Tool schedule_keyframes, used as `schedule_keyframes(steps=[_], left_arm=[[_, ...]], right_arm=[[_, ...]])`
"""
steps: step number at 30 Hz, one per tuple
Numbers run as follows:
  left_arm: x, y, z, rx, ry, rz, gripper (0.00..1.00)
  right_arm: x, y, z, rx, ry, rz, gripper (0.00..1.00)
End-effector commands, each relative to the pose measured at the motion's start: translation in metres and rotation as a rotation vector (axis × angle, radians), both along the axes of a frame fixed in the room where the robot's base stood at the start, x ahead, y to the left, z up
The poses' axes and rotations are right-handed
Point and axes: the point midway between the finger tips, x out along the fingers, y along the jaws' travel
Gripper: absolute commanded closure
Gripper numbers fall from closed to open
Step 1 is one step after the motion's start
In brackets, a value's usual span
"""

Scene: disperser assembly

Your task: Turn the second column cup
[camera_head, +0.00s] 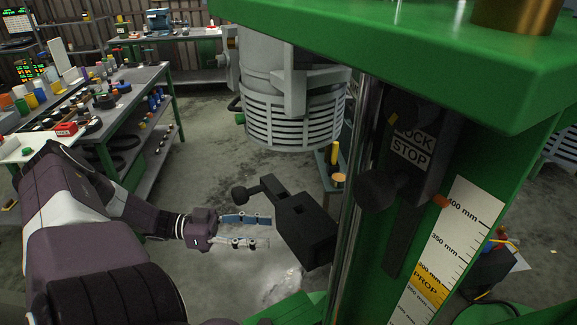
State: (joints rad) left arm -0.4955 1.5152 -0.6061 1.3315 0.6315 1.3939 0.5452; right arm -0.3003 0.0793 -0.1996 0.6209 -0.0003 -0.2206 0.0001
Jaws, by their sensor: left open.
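The green disperser (470,50) fills the right side of the view, with its top plate close to me. A brass cylinder (517,12) stands on the top plate and is cut off by the upper edge; I cannot tell whether it is a column cup. A shiny metal column (362,180) runs down below the plate. A black block with a knob (300,222) is left of the column. My left gripper (266,231) points right, its two fingers apart and empty, beside the black block; I cannot tell if they touch. My right gripper is not in view.
A black knob (377,190) sits by a "LOCK STOP" label (411,148). A millimetre scale (440,250) is on the green body. A grey slotted motor housing (292,120) is behind. A workbench (135,95) with several small items stands at left. Grey floor (210,120) is open between.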

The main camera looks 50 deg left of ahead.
Motion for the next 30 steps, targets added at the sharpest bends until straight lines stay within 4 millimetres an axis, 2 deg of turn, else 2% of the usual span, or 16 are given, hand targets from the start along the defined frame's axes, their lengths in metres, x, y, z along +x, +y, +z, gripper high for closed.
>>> schedule_keyframes(steps=[1, 5, 12, 18, 29, 30], left_arm=[[0.000, 0.000, -0.003, -0.011, -0.013, 0.000, 0.54], [0.006, -0.008, 0.001, -0.021, -0.022, -0.002, 0.54], [0.033, -0.036, 0.002, -0.022, -0.021, -0.002, 0.54], [0.050, -0.052, 0.001, -0.019, -0.019, -0.002, 0.54], [0.053, -0.056, 0.000, -0.016, -0.015, -0.002, 0.54], [0.053, -0.056, 0.000, -0.016, -0.015, -0.002, 0.58]], right_arm=[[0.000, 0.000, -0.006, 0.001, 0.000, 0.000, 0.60], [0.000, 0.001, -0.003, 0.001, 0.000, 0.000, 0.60], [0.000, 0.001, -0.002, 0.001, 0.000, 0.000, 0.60], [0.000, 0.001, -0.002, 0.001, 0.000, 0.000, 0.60], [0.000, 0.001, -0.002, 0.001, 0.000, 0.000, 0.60], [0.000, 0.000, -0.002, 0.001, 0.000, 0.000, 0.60]])
